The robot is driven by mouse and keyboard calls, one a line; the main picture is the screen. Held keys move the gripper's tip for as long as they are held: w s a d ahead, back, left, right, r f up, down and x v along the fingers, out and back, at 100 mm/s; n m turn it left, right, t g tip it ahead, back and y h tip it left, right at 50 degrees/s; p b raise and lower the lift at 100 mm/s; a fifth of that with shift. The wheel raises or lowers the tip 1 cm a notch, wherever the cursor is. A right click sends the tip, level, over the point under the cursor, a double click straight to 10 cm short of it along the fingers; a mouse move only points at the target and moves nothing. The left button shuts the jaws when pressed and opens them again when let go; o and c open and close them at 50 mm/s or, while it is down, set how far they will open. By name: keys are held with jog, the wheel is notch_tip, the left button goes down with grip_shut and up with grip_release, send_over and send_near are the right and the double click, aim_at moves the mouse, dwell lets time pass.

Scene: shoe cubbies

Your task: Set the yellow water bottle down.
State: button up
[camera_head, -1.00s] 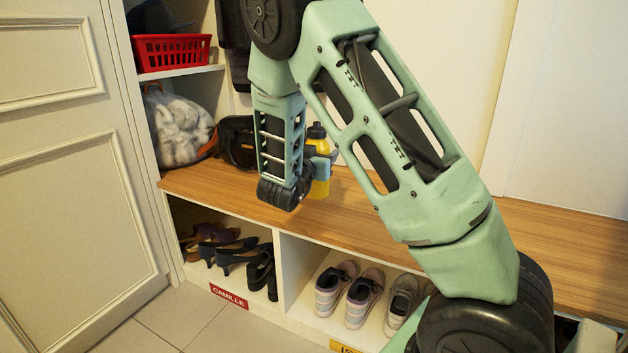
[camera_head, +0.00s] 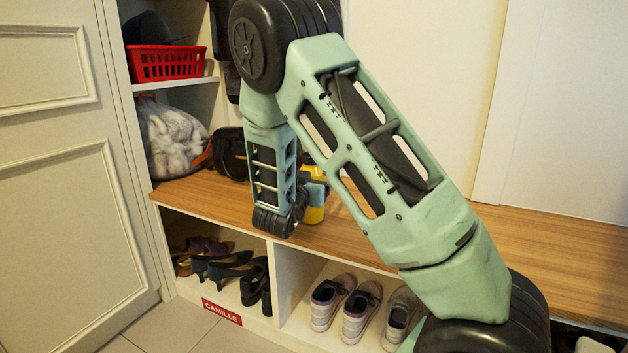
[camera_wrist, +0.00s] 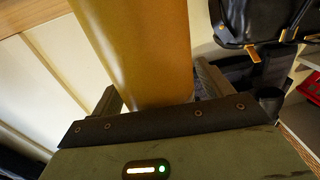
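The yellow water bottle (camera_head: 313,214) is over the wooden bench top (camera_head: 400,250), partly hidden behind my arm. In the wrist view its smooth yellow body (camera_wrist: 145,50) runs up between the two fingers of my gripper (camera_wrist: 158,95). The fingers sit close on both sides of it, so the gripper looks shut on the bottle. In the head view my gripper (camera_head: 318,190) crosses the bottle's middle. The bottle's lower end appears at or just above the bench; I cannot tell whether it touches.
A black bag (camera_head: 231,153) and a clear bag of white items (camera_head: 172,140) stand on the bench's left end. A red basket (camera_head: 168,63) is on the shelf above. Shoes (camera_head: 345,305) fill the cubbies below. The bench to the right looks clear.

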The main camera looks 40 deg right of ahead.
jog(key=shift+r, duration=0.2)
jog(key=p+v, duration=0.4)
jog(key=v, duration=0.8)
jog(key=shift+p, duration=0.3)
jog(key=w+a+f+n+t+y, duration=0.1)
jog(key=w+a+f+n+y, duration=0.15)
jog(key=a+y, duration=0.55)
jog(key=w+a+f+n+t+y, duration=0.1)
jog(key=a+n+y, duration=0.35)
jog(key=a, duration=0.65)
jog(key=s+a+r+n+g+y, duration=0.15)
jog(key=s+a+n+y, duration=0.35)
jog(key=a, duration=0.5)
jog(key=s+a+r+n+g+y, duration=0.1)
jog(key=s+a+n+g+y, duration=0.3)
jog(key=s, duration=0.7)
jog(key=s+d+r+n+g+h, duration=0.2)
jog(key=s+d+n+g+h, duration=0.1)
jog(key=s, duration=0.9)
jog(key=shift+s+d+n+g+h, duration=0.2)
jog(key=shift+s+n+g+h, duration=0.25)
jog(key=shift+n+h, duration=0.4)
